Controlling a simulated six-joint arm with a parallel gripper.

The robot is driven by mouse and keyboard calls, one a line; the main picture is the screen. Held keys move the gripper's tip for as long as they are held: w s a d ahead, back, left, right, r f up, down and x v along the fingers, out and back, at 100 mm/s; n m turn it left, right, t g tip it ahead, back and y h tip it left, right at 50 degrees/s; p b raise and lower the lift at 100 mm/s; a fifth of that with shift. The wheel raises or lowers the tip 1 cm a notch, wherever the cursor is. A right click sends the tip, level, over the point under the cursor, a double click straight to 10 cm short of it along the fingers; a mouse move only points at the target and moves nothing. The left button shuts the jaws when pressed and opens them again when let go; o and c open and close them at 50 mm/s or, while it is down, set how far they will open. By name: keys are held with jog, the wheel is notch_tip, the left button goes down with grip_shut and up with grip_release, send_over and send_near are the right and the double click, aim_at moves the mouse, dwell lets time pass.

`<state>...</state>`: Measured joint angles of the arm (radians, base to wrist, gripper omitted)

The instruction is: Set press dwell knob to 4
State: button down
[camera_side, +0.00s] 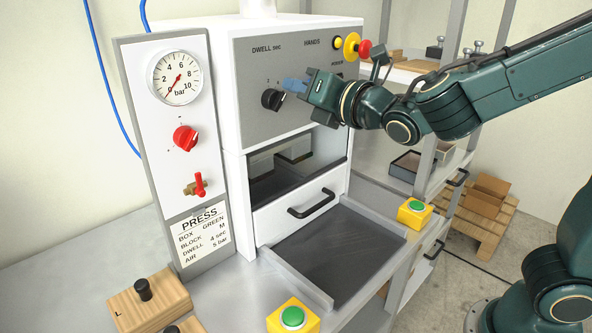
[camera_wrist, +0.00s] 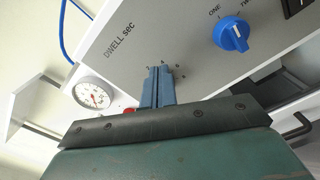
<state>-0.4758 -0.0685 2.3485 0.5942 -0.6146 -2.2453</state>
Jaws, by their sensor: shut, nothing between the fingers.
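The dwell knob (camera_side: 271,99) is a black knob on the grey press panel, under the words DWELL sec. In the wrist view it is hidden behind my fingers, with a few small scale numbers showing around their tips; its setting is not readable. My gripper (camera_side: 284,85) is at the panel, just right of the knob in the side view, its blue fingers closed together. The fingers also show in the wrist view (camera_wrist: 160,72), pointing at the dwell scale. Whether they touch the knob I cannot tell.
A blue ONE/TWO selector (camera_wrist: 232,35) sits right of my fingers. A yellow-red emergency button (camera_side: 357,47) is above my wrist. A pressure gauge (camera_side: 177,78) and red knob (camera_side: 185,138) are left. The sign (camera_side: 204,236) reads DWELL 4 sec. A drawer (camera_side: 300,212) is below.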

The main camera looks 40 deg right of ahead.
jog(key=s, duration=0.5)
jog(key=shift+s, duration=0.35)
jog(key=shift+d, duration=0.15)
jog(key=s+d+f+m+g+h, duration=0.2)
jog(key=s+d+f+m+g, duration=0.5)
jog(key=m, duration=0.9)
jog(key=s+f+m+g+y, duration=0.1)
jog(key=s+f+m+g, duration=0.1)
jog(key=s+m, duration=0.4)
jog(key=s+d+f+m+g+y, duration=0.1)
jog(key=s+f+m+g, duration=0.1)
jog(key=s+m, duration=0.5)
jog(key=shift+s+d+m+g, duration=0.15)
jog(key=shift+s+m+g, duration=0.15)
jog(key=shift+m+g, duration=0.3)
